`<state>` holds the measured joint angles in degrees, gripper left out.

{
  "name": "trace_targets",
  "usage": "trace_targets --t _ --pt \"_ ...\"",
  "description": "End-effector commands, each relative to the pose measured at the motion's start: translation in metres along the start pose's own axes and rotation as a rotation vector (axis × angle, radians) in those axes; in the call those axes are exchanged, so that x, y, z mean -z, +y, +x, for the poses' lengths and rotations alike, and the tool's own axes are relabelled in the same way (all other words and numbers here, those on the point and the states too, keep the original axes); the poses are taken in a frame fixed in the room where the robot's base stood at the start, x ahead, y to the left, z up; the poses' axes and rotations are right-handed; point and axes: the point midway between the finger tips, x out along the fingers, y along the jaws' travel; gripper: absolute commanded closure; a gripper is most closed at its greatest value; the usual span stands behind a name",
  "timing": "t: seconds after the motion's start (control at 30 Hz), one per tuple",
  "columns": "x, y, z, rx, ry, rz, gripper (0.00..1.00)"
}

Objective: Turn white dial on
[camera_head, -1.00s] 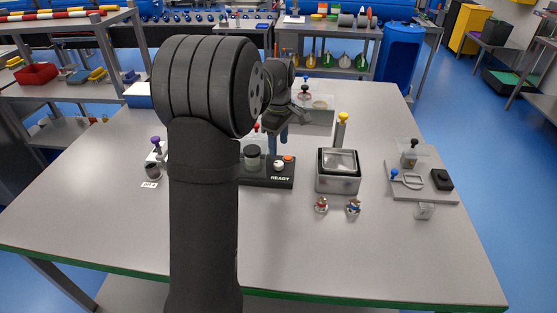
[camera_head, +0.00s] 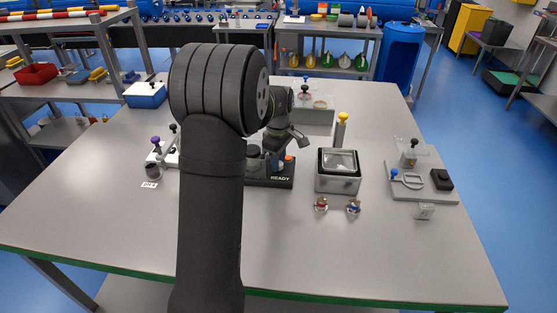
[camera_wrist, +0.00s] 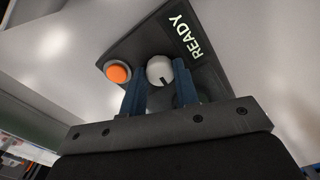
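The white dial (camera_wrist: 160,71) is round with a dark pointer mark, on a black panel (camera_wrist: 143,42) lettered READY. An orange button (camera_wrist: 118,72) is to its left in the wrist view. My gripper (camera_wrist: 159,68) has two blue fingers standing apart, one on either side of the dial. I cannot tell whether they touch it. In the head view my gripper (camera_head: 278,164) is low over the panel (camera_head: 268,182) and hides most or all of the dial. The orange button (camera_head: 289,158) shows beside it.
A metal box (camera_head: 338,184) with a clear lid stands right of the panel. Two small valves (camera_head: 321,206) (camera_head: 353,207) are in front of it. A grey board (camera_head: 425,195) with fittings is further right. A dark knob (camera_head: 253,151) is left of my gripper. The front table is clear.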

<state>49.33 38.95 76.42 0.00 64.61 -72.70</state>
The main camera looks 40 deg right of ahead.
Motion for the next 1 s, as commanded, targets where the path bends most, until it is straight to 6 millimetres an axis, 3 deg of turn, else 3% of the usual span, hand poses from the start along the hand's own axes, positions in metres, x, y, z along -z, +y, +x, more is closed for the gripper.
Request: trace_targets --t 0.67,0.7,0.8,1.0 --pt "0.0003 0.0002 -0.0006 0.000 0.000 -0.133 0.95" --pt "0.0003 0.0002 -0.0006 0.000 0.000 -0.133 0.68" --pt "0.0003 0.0002 -0.0006 0.000 0.000 -0.132 0.50" --pt "0.0002 0.0001 -0.0004 0.000 0.000 -0.132 0.50"
